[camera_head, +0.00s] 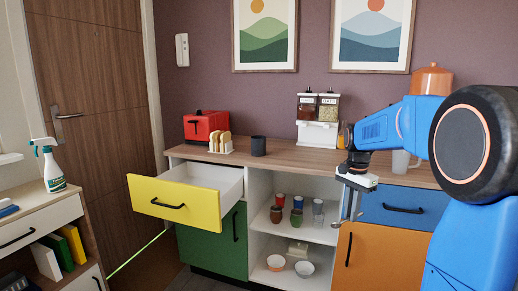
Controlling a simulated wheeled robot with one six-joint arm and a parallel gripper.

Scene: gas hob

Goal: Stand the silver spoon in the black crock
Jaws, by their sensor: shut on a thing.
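The black crock (258,146) stands upright on the wooden counter, right of the toast rack. It looks like a dark, plain cylinder, and its inside is too small to make out. My gripper (348,220) points down in front of the counter's edge, well to the right of the crock and lower than it. It is shut on a thin silver thing at its fingertips, which looks like the silver spoon. The spoon's outline is too small to tell apart clearly from the grey fingers, and I cannot tell its tilt.
A red toaster (206,126) and toast rack (220,143) stand left of the crock, a cereal dispenser (318,120) right of it. The yellow drawer (175,201) is pulled out below. Open shelves (292,235) hold cups, jars and bowls. Counter between crock and dispenser is mostly clear.

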